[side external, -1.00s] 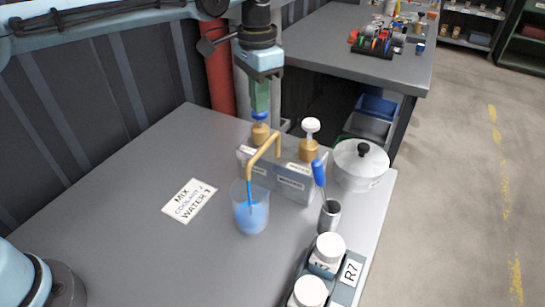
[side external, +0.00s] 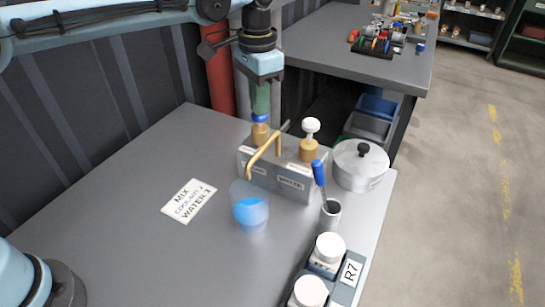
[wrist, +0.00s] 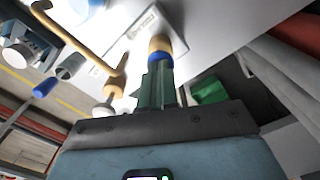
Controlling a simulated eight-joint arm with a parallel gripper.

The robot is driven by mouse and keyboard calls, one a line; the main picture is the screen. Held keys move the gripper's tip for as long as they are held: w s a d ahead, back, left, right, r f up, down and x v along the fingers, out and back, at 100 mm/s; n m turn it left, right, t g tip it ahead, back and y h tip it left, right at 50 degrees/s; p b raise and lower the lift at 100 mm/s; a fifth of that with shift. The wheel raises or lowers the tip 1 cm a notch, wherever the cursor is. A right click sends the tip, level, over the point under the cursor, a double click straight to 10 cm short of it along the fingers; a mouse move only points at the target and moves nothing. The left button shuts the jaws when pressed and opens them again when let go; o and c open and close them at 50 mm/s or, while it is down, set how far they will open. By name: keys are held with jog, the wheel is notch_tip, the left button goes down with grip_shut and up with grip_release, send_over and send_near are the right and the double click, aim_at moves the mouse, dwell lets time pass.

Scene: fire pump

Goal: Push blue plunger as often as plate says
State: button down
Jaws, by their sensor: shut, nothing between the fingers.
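The blue plunger (side external: 260,118) sits in a brass collar on the left of the grey pump block (side external: 287,180). My gripper (side external: 261,109) is shut, upright above it, with its green fingertips at the blue cap. The wrist view also shows the fingertips (wrist: 158,68) against the blue cap (wrist: 157,59); I cannot tell how far it is pressed. The plate (side external: 189,201) reads MIX, COOLANT with an unclear number, perhaps 2, and WATER 3. A clear beaker (side external: 249,190) with blue liquid stands under the bent brass spout (side external: 264,155).
A white plunger (side external: 311,126) stands right of the blue one. A lidded metal pot (side external: 361,165), a grey cup (side external: 330,214) with a blue-handled tool, and white-capped jars (side external: 329,247) stand at the right. The table's left and front are clear.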

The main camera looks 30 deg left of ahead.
jog(key=shift+r, duration=1.65)
jog(key=shift+r, duration=3)
jog(key=s+a+n+t, duration=0.3)
jog(key=s+a+t, duration=0.1)
jog(key=s+a, duration=0.45)
jog(key=s+a+f+n+t, duration=0.3)
jog(key=s+a+f, duration=0.4)
jog(key=s+f, duration=0.3)
jog(key=shift+f, duration=0.75)
